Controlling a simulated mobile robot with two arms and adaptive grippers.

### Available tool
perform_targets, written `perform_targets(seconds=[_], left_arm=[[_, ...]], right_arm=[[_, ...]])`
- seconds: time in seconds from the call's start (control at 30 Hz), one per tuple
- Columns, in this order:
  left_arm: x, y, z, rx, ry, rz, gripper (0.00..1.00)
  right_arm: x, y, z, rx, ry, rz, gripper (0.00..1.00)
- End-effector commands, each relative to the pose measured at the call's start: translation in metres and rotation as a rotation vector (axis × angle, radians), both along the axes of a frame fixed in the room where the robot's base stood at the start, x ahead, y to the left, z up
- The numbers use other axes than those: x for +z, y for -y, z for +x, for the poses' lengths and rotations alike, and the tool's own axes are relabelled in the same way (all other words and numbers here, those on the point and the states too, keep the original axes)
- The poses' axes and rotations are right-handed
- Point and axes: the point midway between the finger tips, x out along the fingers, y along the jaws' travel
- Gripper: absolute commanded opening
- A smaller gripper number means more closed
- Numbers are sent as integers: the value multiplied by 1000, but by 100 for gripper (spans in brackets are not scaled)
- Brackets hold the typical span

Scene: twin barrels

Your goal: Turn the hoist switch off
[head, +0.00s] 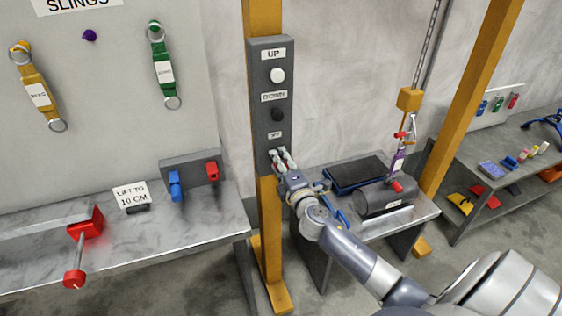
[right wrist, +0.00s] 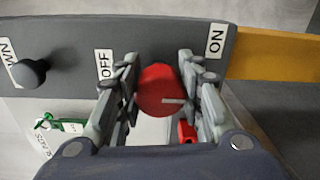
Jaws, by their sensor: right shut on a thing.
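The grey control panel (head: 270,100) is fixed to a yellow post. It carries a white knob (head: 277,75) by the UP label, a black knob (head: 277,115) by the DOWN label, and an OFF label (head: 274,135) lower down. My right gripper (head: 283,157) is at the panel's lower end. In the right wrist view, its fingers are shut on a round red switch knob (right wrist: 160,90). The knob's white mark points right, toward the ON label (right wrist: 215,41); the OFF label (right wrist: 105,65) is on the left. In the head view the gripper hides the knob. My left gripper is not in view.
A dark barrel (head: 385,197) on a low table (head: 425,211) hangs by a purple sling (head: 398,160) from the hoist (head: 410,99). A workbench (head: 215,208) with a red clamp (head: 86,222) is at left. Another shelf bench stands at right.

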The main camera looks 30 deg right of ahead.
Motion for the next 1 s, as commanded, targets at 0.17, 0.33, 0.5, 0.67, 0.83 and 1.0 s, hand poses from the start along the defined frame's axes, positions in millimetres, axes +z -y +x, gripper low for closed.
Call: perform_targets(seconds=[0.17,0.33,0.5,0.67,0.83,1.0], left_arm=[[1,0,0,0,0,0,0],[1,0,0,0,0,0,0],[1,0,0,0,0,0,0],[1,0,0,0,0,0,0],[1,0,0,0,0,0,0],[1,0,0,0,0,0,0]], right_arm=[[1,0,0,1,-10,-43,10],[0,-1,0,1,-14,-57,10],[0,0,0,1,-14,-60,10],[0,0,0,1,-14,-59,10],[0,0,0,1,-14,-58,56],[0,0,0,1,-15,-57,56]])
